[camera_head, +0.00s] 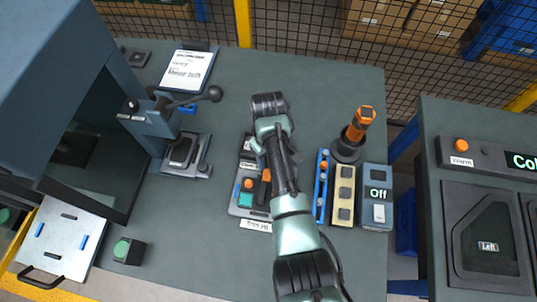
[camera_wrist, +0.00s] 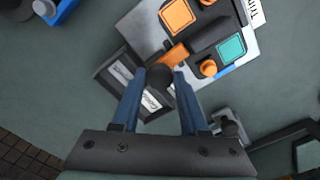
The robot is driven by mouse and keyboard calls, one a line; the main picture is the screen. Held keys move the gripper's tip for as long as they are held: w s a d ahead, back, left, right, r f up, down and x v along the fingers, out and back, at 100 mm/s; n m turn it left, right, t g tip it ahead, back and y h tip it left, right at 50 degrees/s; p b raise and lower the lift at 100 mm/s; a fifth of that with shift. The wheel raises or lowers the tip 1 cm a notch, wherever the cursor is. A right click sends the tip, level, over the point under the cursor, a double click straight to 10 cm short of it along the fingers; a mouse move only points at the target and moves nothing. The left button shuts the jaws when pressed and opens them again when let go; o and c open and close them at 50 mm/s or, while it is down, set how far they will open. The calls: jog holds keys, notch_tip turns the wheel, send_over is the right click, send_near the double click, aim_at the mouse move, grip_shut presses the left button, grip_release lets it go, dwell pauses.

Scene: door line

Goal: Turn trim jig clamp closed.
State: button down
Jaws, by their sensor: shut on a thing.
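The trim jig (camera_head: 245,198) is a light grey plate on the bench, partly hidden by my arm in the head view. In the wrist view the jig plate (camera_wrist: 148,22) carries an orange square, a teal square, a dark bar and an orange knob. The clamp's handle has a round black knob (camera_wrist: 158,76) with an orange piece (camera_wrist: 173,54) beside it. My gripper (camera_wrist: 159,82) has its blue fingers shut on this knob, one on each side.
A lever press (camera_head: 160,120) stands left of the jig, beside a blue cabinet. A blue rail (camera_head: 321,190), a yellow block strip, an orange-handled tool (camera_head: 357,130) and an "Off" switch box (camera_head: 376,200) stand close on the right.

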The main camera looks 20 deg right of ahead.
jog(key=shift+m, duration=0.4)
jog(key=shift+c, duration=2.1)
grip_release()
notch_tip(320, 180, up, 13)
jog(key=shift+b, duration=0.35)
